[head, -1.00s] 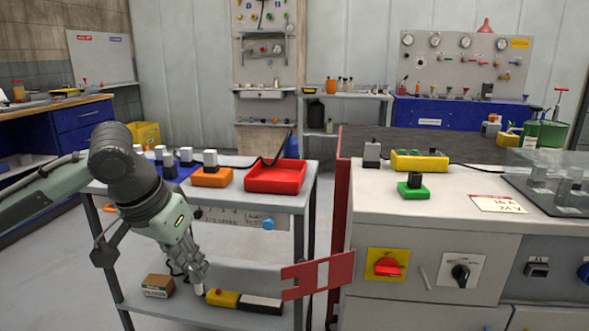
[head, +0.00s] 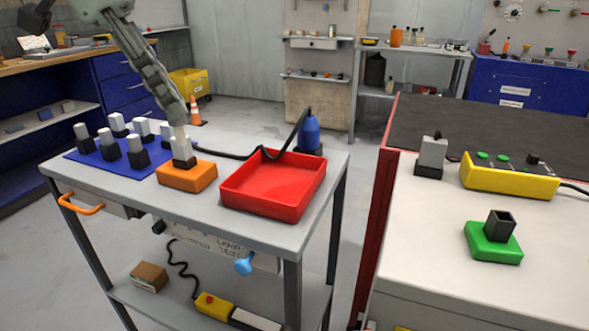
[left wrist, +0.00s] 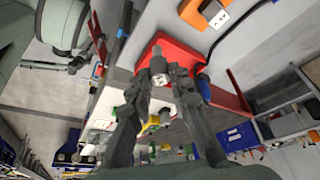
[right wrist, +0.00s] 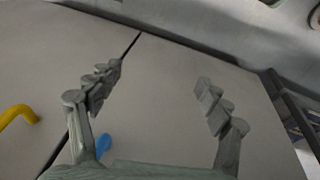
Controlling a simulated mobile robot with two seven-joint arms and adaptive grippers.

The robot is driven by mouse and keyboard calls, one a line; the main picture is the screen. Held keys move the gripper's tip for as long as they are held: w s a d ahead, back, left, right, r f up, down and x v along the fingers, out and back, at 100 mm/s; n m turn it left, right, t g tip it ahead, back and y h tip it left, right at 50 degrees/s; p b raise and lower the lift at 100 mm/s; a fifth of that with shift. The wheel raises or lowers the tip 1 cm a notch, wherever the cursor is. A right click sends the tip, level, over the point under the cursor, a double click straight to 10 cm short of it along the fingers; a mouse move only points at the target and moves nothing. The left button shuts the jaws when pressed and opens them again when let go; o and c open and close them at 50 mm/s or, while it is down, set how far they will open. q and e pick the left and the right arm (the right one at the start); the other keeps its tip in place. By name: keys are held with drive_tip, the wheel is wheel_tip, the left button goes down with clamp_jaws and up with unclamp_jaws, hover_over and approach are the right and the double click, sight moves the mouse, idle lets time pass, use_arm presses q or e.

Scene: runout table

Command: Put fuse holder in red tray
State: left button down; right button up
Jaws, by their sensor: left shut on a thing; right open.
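The red tray (head: 285,203) stands on the cart's top and also shows behind my left fingertips in the left wrist view (left wrist: 178,45). My left gripper (head: 178,120) points down and is shut on a small pale-and-dark piece that looks like a fuse holder (left wrist: 160,78). In the left wrist view the orange block (left wrist: 192,13) lies apart from the tips. My right gripper (right wrist: 157,85) is open and empty, seen only in the right wrist view.
Several similar holders stand on a blue mat (head: 85,157) left of the orange block. A blue plug (head: 310,132) with a black cable stands behind the tray. The counter at right holds a grey holder (head: 431,155), a yellow box (head: 508,182) and a green block (head: 493,245).

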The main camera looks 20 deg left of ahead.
use_arm(q)
drive_tip(key=w+d+f, duration=0.2)
drive_tip(key=f, duration=0.1)
drive_tip(key=w+d+f+b, duration=0.1)
drive_tip(key=w+d+f, duration=0.2)
drive_tip(key=f, duration=0.1)
drive_tip(key=w+d+f, duration=0.2)
drive_tip(key=d+f, duration=0.1)
drive_tip(key=shift+w+d+f, duration=0.15)
drive_tip(key=shift+w+d, duration=0.05)
drive_tip(key=shift+w, duration=0.2)
drive_tip(key=shift+f, duration=0.2)
use_arm(e)
wheel_tip(320, 180, up, 3)
drive_tip(key=shift+d+r, duration=0.1)
drive_tip(key=shift+r, duration=0.05)
use_arm(q)
drive_tip(key=shift+f, duration=0.15)
drive_tip(key=c, duration=1.4)
unclamp_jaws()
